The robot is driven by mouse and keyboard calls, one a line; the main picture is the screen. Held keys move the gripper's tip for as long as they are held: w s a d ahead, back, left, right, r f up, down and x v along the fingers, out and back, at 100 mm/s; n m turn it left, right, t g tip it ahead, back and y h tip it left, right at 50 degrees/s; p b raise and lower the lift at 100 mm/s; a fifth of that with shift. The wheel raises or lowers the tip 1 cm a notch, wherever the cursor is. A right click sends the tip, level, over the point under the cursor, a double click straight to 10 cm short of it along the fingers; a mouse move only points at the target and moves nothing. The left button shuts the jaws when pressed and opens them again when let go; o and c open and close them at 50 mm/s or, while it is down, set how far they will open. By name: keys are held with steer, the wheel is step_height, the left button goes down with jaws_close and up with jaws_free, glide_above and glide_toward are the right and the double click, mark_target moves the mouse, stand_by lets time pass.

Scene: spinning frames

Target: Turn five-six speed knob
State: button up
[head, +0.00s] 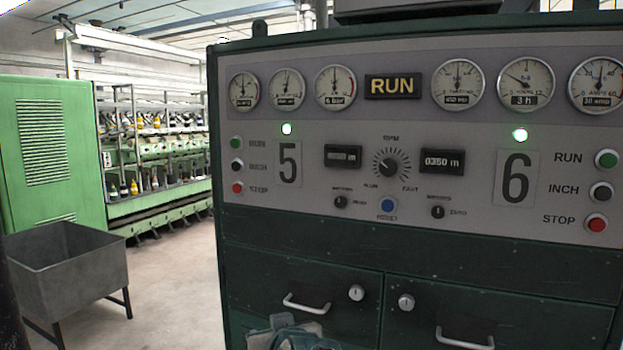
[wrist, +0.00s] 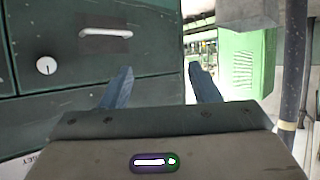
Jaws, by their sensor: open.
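The speed knob (head: 391,162) is a dark round dial with a scale around it, at the middle of the grey control panel (head: 330,215), between the panels marked 5 and 6. My gripper (head: 297,338) shows at the bottom edge of the head view, low in front of the cabinet drawers and well below the knob, not touching it. In the wrist view my gripper (wrist: 160,88) has its two blue-grey fingers spread apart with nothing between them. The speed knob is not in the wrist view.
Two small knobs (head: 340,202) and a blue reset button (head: 387,205) sit just below the dial. Drawer handles (head: 306,304) stick out from the cabinet front. A grey bin on legs (head: 70,265) stands at left. The floor (head: 175,290) between is clear.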

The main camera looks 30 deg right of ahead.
steer(key=w+d+r+m+t+h+p, duration=0.1)
steer(key=d+r+m+t+h+p, duration=0.2)
steer(key=d+r+h, duration=0.65)
steer(key=m+g+h+p, duration=0.1)
steer(key=m+g+h, duration=0.1)
steer(key=m+h, duration=0.4)
glide_toward(387, 170)
steer(key=shift+n+h, duration=0.25)
steer(key=shift+n, duration=0.25)
steer(key=p+x, duration=0.5)
steer(key=x, duration=0.3)
steer(key=shift+w+d, duration=0.2)
steer(key=c, duration=1)
steer(key=shift+f, duration=0.1)
